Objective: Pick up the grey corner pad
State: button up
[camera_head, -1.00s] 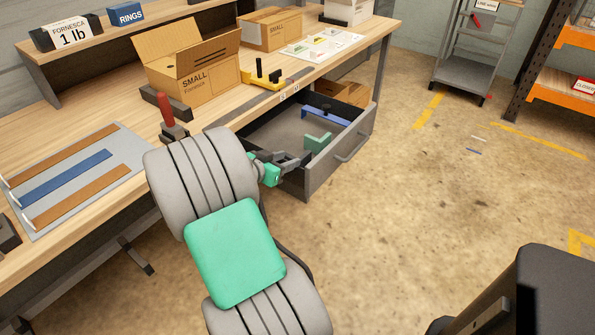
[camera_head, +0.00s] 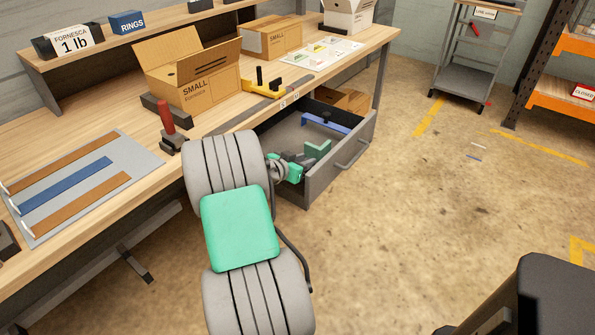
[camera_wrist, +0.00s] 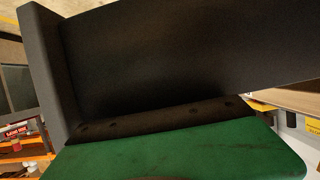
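My gripper (camera_head: 299,160), dark with a green body, is over the open drawer at its near left side. Its fingers are small and partly hidden behind my arm in the head view, so their opening is unclear. I cannot pick out the grey corner pad for certain; dark grey shapes at the fingertips blend together. A green corner-shaped piece (camera_head: 320,148) lies in the drawer just beyond the gripper. In the wrist view a large dark grey angled surface (camera_wrist: 180,60) fills most of the picture above a green part; whether it is a finger or the pad is unclear.
The grey drawer (camera_head: 343,170) hangs open under the workbench (camera_head: 340,68). A blue piece (camera_head: 327,123) lies at its back. A red-handled tool (camera_head: 167,120), a yellow-and-black tool (camera_head: 263,87) and open cardboard box (camera_head: 205,85) stand on the bench.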

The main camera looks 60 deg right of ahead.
grip_shut()
jog(key=shift+r, duration=0.1)
dwell(0.3)
